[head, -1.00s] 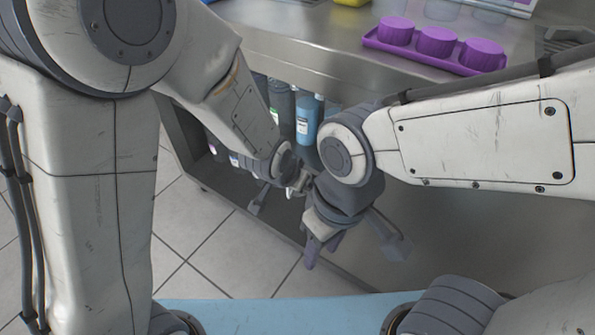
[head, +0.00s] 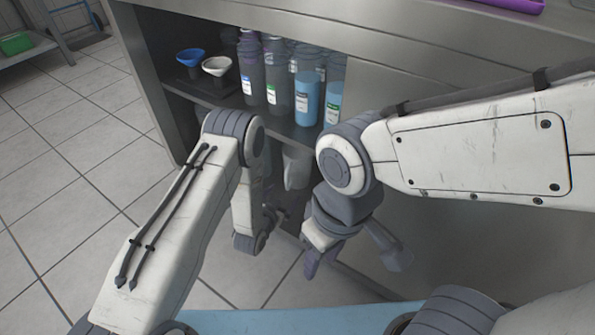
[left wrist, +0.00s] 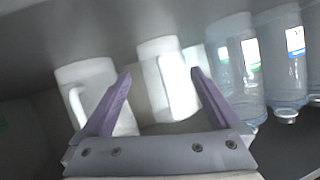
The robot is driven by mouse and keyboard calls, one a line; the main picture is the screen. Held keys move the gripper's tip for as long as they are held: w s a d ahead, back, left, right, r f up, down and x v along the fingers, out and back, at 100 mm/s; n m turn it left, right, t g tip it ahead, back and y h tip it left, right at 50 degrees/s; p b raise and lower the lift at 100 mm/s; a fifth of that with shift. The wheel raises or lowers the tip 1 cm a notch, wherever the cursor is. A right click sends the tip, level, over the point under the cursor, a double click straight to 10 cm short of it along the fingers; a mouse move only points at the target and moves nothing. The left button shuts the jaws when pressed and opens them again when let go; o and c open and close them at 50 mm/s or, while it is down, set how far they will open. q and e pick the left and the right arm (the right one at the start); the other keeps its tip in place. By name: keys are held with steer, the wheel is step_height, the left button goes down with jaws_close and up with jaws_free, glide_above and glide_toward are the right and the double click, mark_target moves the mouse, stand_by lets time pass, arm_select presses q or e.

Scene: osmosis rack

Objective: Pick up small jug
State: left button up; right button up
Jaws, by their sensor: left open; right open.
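Two white jugs stand side by side in the left wrist view: one with a visible handle (left wrist: 85,97) at left, and one (left wrist: 166,82) near the middle. I cannot tell for sure which is the smaller. My left gripper (left wrist: 160,88) is open and empty, its two purple fingers pointing towards the jugs, with the middle jug between the fingertips in the picture. In the head view a white jug (head: 297,168) shows partly on the lower shelf, and my left gripper (head: 275,213) is near it, mostly hidden by my arm. My right gripper (head: 352,262) is open and empty, in front of the cabinet.
Clear bottles (left wrist: 238,65) stand beside the jugs. On the upper shelf are several labelled bottles (head: 306,98), a blue funnel (head: 191,58) and a white funnel (head: 216,67). The steel cabinet's front (head: 460,245) is close to my right arm. Tiled floor is free at left.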

mark_target(287, 189)
arm_select(q)
steer(key=shift+x, duration=0.9)
steer(key=b+x, duration=0.4)
steer(key=shift+w+f+b, duration=0.2)
steer(key=shift+f+b, duration=0.05)
steer(key=shift+b, duration=0.05)
steer(key=shift+w+d, duration=0.15)
steer(key=shift+w, duration=0.2)
steer(key=shift+r, duration=0.1)
arm_select(e)
step_height(287, 189, down, 5)
steer(key=shift+f, duration=0.2)
arm_select(q)
jaws_close()
